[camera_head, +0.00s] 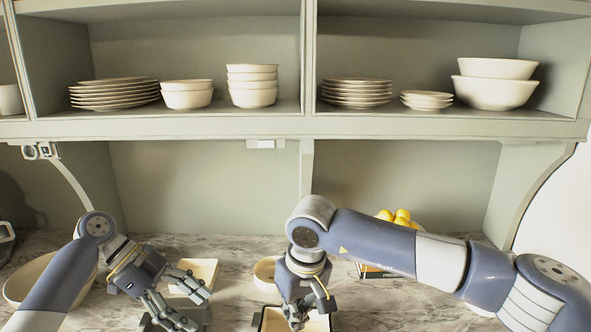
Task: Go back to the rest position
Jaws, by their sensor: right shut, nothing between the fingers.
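My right gripper (303,316) hangs low at the bottom centre of the head view, pointing down, with its fingers together and nothing seen between them. It is over or in front of a dark-rimmed, light-coloured container (263,318) on the counter; I cannot tell whether its fingertips touch it. My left gripper (196,310) is at the lower left, with its fingers spread apart and no object seen between them. It is in front of a pale cream, square-looking container (205,270), which it partly hides.
The marble counter (390,315) carries a large cream bowl (17,285) at left, a small cream bowl (264,272) near the centre, and yellow fruit (402,216) behind my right arm. The shelf (200,127) above holds plates (112,95) and bowls (497,90).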

